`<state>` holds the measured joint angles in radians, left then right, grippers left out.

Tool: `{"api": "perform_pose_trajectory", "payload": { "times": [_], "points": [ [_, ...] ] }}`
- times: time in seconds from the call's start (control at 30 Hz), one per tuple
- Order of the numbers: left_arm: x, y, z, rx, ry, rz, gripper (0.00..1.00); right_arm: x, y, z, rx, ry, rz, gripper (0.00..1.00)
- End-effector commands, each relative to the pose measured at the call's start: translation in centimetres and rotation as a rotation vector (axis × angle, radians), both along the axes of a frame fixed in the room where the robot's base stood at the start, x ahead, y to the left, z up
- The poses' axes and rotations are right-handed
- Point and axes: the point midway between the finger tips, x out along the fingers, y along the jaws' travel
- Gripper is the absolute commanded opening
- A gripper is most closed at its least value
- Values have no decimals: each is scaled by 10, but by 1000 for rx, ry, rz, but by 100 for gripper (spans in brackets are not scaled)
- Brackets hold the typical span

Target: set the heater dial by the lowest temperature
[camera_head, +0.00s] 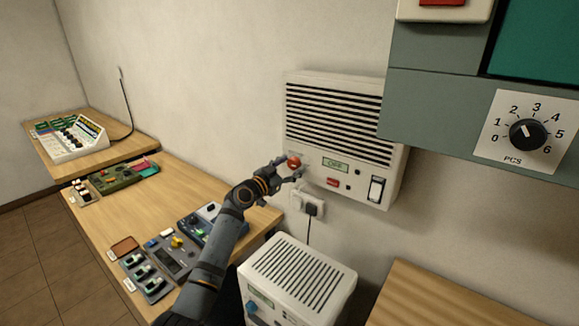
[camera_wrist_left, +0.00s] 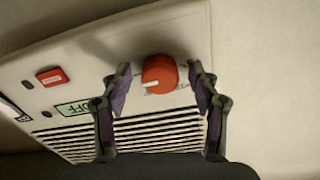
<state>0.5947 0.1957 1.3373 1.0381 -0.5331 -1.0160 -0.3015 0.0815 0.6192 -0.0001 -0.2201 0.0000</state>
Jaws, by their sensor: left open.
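The wall heater (camera_head: 340,124) is a white box with black slots, mounted on the wall. Its display reads OFF (camera_head: 335,165). The heater dial is a red-orange knob (camera_head: 293,162) at the heater's lower left; it shows large in the left wrist view (camera_wrist_left: 160,74) with a white pointer mark. Its scale text is too small to read. My left gripper (camera_head: 294,172) is at the dial, and in the wrist view its open fingers (camera_wrist_left: 160,88) stand on either side of the dial with gaps. My right gripper is not in view. No temperature reading is legible.
A red button (camera_head: 333,182) and a rocker switch (camera_head: 376,189) are on the heater. A plug (camera_head: 311,209) sits in a socket below. A white slotted unit (camera_head: 298,272) stands beneath. A PCS dial (camera_head: 528,134) is at right. Benches (camera_head: 100,212) with devices fill the left.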

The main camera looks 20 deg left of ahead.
Motion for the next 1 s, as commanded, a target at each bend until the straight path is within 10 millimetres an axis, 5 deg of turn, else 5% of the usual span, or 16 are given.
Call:
{"api": "perform_pose_trajectory", "payload": {
  "times": [0.1,0.5,1.0],
  "points": [
    [0,0,0,0,0,0,61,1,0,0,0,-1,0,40],
    [0,0,0,-1,0,0,7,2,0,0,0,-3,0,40],
    [0,0,-2,-142,51,1,7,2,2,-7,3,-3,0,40]
  ]
}}
